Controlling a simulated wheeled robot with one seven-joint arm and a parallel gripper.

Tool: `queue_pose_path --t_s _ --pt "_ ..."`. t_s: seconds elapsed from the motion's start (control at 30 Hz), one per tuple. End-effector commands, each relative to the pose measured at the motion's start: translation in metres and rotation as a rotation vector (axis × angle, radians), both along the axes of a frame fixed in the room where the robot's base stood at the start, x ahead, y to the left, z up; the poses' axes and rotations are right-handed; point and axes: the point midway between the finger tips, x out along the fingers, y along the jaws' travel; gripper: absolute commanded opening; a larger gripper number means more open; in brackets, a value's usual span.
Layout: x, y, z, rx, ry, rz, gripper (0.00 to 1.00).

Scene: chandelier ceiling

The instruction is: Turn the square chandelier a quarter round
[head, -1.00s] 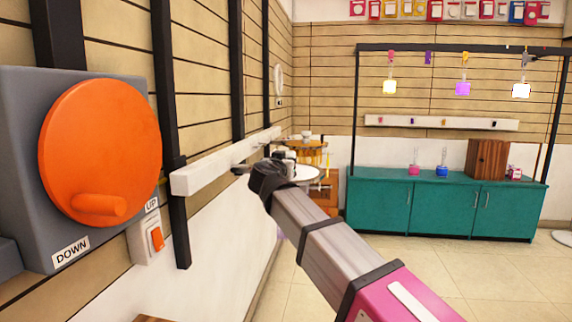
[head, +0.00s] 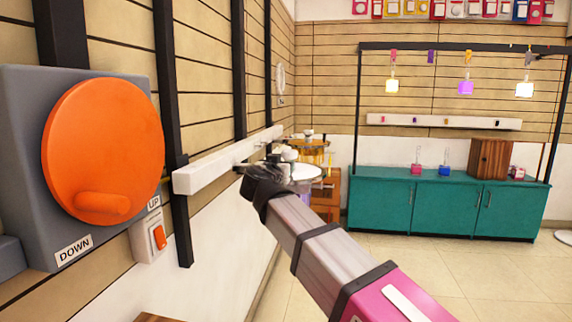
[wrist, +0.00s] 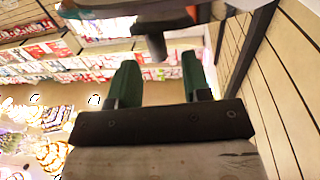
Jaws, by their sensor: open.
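My gripper (head: 258,178) is at the end of my raised arm in the middle of the head view, in front of the white wall rail. Its fingers are too small and dark to make out there. In the wrist view my gripper (wrist: 160,75) has two green fingers spread apart, with nothing held between them. A dark stub on a dark bar (wrist: 157,45) hangs just beyond the fingertips; I cannot tell what it belongs to. Several glowing chandeliers (wrist: 48,150) show at the lower left of the wrist view. I cannot make out which one is the square chandelier.
An orange crank wheel (head: 103,150) on a grey box marked DOWN is close at left, with an UP switch (head: 157,237) below. A white rail (head: 225,162) runs along the wall. Small lamps (head: 465,87) hang above a teal cabinet (head: 445,208).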

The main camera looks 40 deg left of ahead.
Motion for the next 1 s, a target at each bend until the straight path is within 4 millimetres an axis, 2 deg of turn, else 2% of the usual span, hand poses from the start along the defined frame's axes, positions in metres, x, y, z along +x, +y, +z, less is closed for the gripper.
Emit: queue_pose_path --t_s 0.1,0.3,0.67,0.7,0.83,1.0 --pt "-0.022 -0.01 -0.001 0.0 -0.001 0.001 0.44" --pt "-0.044 -0.018 0.0 0.0 0.0 0.0 0.44" --pt "-0.049 -0.019 0.0 0.0 0.0 -0.001 0.44" --pt "-0.049 -0.019 0.0 0.0 0.0 -0.001 0.41" --pt "-0.045 -0.021 0.001 0.003 0.018 -0.007 0.0" --pt "-0.022 -0.034 0.004 0.011 0.146 -0.045 0.0"
